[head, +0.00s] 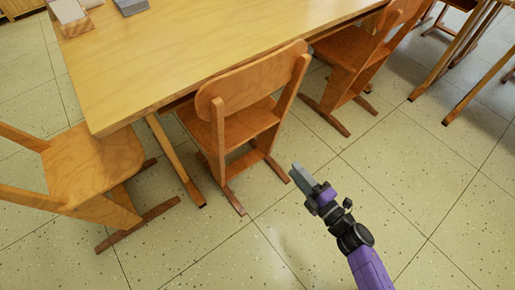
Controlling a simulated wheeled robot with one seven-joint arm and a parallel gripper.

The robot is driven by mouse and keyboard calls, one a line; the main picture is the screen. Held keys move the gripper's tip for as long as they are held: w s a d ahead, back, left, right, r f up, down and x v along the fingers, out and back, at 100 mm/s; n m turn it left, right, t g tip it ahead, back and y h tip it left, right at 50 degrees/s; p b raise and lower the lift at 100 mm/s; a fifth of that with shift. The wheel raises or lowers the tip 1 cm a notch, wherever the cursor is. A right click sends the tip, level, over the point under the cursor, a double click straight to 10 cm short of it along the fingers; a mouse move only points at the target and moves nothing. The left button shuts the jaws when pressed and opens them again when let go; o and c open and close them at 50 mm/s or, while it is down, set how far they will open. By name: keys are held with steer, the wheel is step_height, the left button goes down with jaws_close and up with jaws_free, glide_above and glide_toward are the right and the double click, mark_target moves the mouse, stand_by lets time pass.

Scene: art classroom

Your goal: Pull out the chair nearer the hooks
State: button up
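Several wooden chairs stand around a light wooden table (180,50). The middle chair (252,82) is tucked at the table's near long side, its backrest toward me. Another chair (350,55) stands to its right along the same side, also tucked in. A third chair (92,165) stands at the table's left end. No hooks show, so I cannot tell which chair is nearer them. My gripper (297,172) is over the floor, to the right of and nearer than the middle chair, apart from it. Its fingers look close together, but their opening is not clear.
Blocks or boxes (72,15) lie on the table's far left corner, with a grey item (130,6) beside them. More table and chair legs (470,60) stand at the upper right. The speckled tile floor (230,255) in front is clear.

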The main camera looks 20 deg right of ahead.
mark_target(254, 136)
steer(key=w+a+f+b, duration=0.1)
steer(key=w+a+b, duration=0.1)
steer(key=w, duration=0.5)
steer(key=w+a+f+n+b, duration=0.1)
steer(key=w+a+f+b, duration=0.1)
steer(key=w, duration=0.6)
steer(key=w+a+f+n+y+b, duration=0.1)
steer(key=w+a+f+b, duration=0.1)
steer(key=w, duration=0.5)
steer(key=shift+w+a+f+b, duration=0.1)
steer(key=shift+a+b, duration=0.25)
steer(key=shift+b, duration=0.3)
steer(key=shift+w+a+f+b, duration=0.1)
steer(key=shift+a+b, duration=0.25)
steer(key=shift+b, duration=0.3)
steer(key=shift+w+a+r, duration=0.1)
steer(key=shift+w+a, duration=0.15)
steer(key=shift+w, duration=0.35)
steer(key=shift+c, duration=0.4)
jaws_close()
steer(key=shift+r, duration=0.15)
